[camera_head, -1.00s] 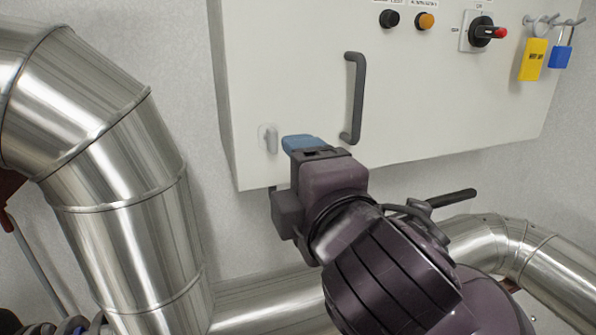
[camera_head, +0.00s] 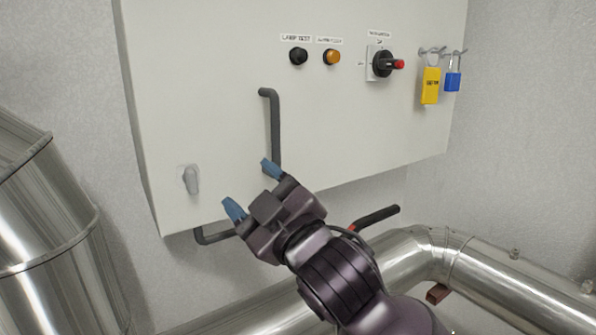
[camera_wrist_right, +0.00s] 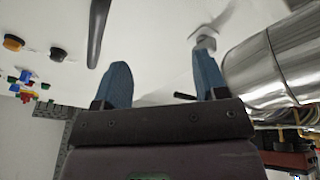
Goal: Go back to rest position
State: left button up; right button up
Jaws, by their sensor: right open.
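My right gripper (camera_head: 250,189) is in front of the lower part of the white cabinet (camera_head: 215,80). Its two blue fingers are apart and nothing is between them. The dark door handle (camera_head: 274,125) is just above and behind the right-hand finger in the head view. The small grey latch (camera_head: 191,179) is to the left of the gripper. In the right wrist view the open fingers (camera_wrist_right: 162,85) show with the latch (camera_wrist_right: 204,40) beyond the right-hand one and the handle (camera_wrist_right: 97,30) at upper left. My left gripper is not in view.
Shiny metal pipes run at the left (camera_head: 40,215) and lower right (camera_head: 500,275). A black lever (camera_head: 376,217) sticks up near the right arm. The cabinet bears a rotary switch (camera_head: 382,64), and a yellow tag (camera_head: 430,86) and blue padlock (camera_head: 452,81) hang on hooks.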

jog(key=w+d+f+m+t+h, duration=0.1)
jog(key=w+d+f+m+h, duration=0.15)
jog(key=d+f+m, duration=0.35)
jog(key=w+d+f+m+t+h, duration=0.1)
jog(key=w+d+f+h, duration=0.2)
jog(key=f, duration=0.5)
jog(key=s+d+f+m+g+h, duration=0.15)
jog(key=d+f+m+h, duration=0.3)
jog(key=d+f, duration=0.95)
jog(key=s+d+f+m+g+h, duration=0.2)
jog(key=s+d+f, duration=0.3)
jog(key=s+f, duration=0.5)
jog(key=s+d+f+m+g+h, duration=0.1)
jog(key=s+d+f, duration=0.4)
jog(key=s+f, duration=0.6)
notch_tip(320, 180, down, 3)
jog(key=shift+s+d+r+m+g+h, duration=0.25)
jog(key=shift+m+g+h, duration=0.2)
jog(key=shift+g, duration=0.6)
